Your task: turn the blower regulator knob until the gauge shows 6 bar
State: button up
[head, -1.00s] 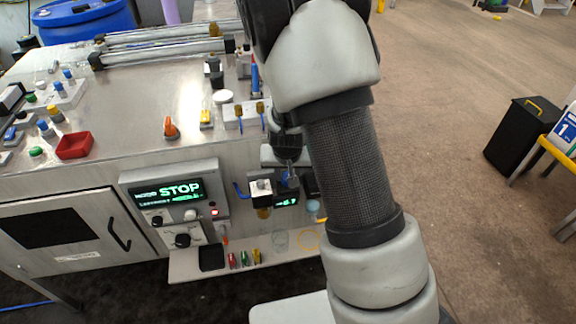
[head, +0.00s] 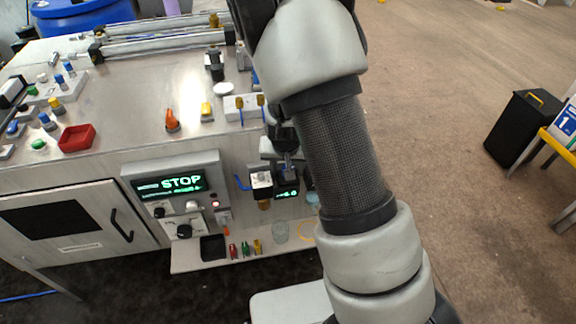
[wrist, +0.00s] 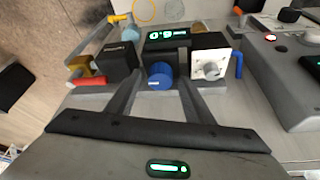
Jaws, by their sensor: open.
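The blower regulator's blue knob (wrist: 159,76) shows in the wrist view between the two fingers of my gripper (wrist: 160,92). The fingers are open, one on each side of the knob, with gaps visible. The regulator's gauge (wrist: 168,35) is a small dark display with green digits just beyond the knob. It also shows in the head view (head: 287,194), where the digits are tiny and look like 6.0. In the head view my gripper (head: 287,163) is over the regulator, and the knob is hidden.
A white valve block (wrist: 210,62) with a blue lever stands close to the right of the knob in the wrist view. A black block (wrist: 117,62) stands to the left. In the head view, a control panel (head: 172,180) showing STOP is left of the regulator.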

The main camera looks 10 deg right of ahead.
jog(key=p+v, duration=0.6)
jog(key=v, duration=1.1)
jog(key=shift+s+r+p, duration=0.15)
jog(key=shift+p, duration=0.15)
jog(key=s+d+r+n+p, duration=0.1)
jog(key=s+r+p, duration=0.1)
jog(key=s+r, duration=0.7)
jog(key=s+d+r+n+t+y+p, duration=0.1)
jog(key=s+r+n+p, duration=0.1)
jog(key=s+r, duration=0.7)
notch_tip(320, 180, up, 6)
jog(key=shift+s+r, duration=0.1)
jog(key=shift+s, duration=0.25)
jog(key=shift+d, duration=0.1)
